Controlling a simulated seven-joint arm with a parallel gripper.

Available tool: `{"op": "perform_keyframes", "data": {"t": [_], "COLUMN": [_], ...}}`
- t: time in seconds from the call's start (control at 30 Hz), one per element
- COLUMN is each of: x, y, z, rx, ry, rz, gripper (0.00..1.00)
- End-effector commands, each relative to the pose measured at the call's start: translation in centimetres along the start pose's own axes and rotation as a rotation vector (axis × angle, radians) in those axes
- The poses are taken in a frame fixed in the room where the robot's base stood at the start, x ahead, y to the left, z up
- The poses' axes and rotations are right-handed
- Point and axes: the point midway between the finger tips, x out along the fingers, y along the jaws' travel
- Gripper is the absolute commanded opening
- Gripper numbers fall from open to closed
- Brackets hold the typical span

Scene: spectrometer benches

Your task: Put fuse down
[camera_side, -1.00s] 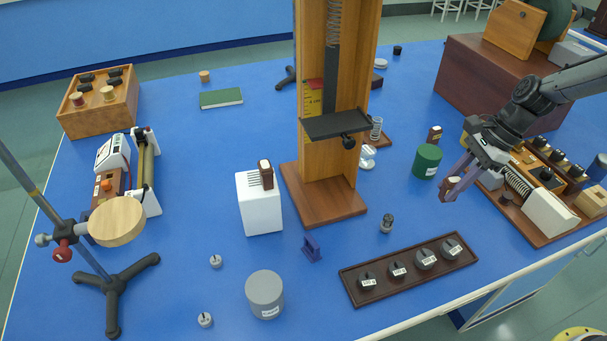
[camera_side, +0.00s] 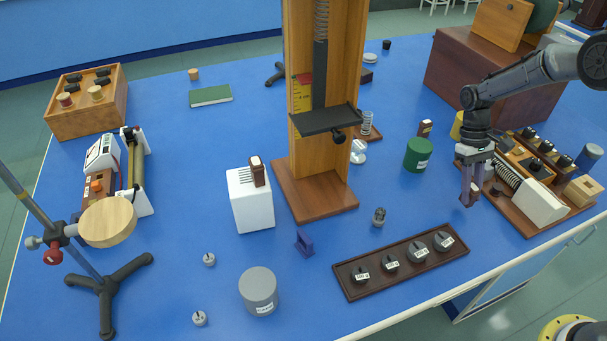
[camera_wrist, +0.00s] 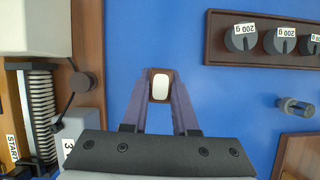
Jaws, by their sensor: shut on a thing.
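My gripper (camera_side: 468,197) points straight down over the blue tabletop, between the dark weight tray and the wooden apparatus board. Its purple fingers are shut on the fuse (camera_wrist: 160,86), a small brown block with a white end, seen between the fingertips in the wrist view. In the side view the fingers mostly hide the held fuse. I cannot tell whether it touches the table. Two similar brown blocks show in the side view: one on the white block (camera_side: 252,207), the other (camera_side: 425,127) behind the green cylinder.
The weight tray (camera_side: 345,276) with several weights lies to the left of my gripper. The apparatus board (camera_side: 536,229) with a spring is close on the right. Blue tabletop (camera_wrist: 205,95) is bare around the fuse.

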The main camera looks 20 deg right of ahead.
Motion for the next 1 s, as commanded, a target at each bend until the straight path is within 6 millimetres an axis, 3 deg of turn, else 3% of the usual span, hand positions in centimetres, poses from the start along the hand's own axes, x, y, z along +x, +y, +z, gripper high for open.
{"op": "perform_keyframes", "data": {"t": [0.07,0.23,0.47,0.73,1.0], "x": [0.0,-2.3,-6.8,-15.7,-24.3], "y": [-0.1,-1.5,-4.8,-12.1,-20.1], "z": [0.2,-0.9,-2.2,-2.4,0.5], "rx": [-0.069,0.006,0.150,0.438,0.745], "ry": [0.000,0.004,0.007,0.009,0.007], "rz": [0.031,-0.003,-0.070,-0.204,-0.345], "gripper": [0.00,0.00,0.00,0.00,0.00]}}
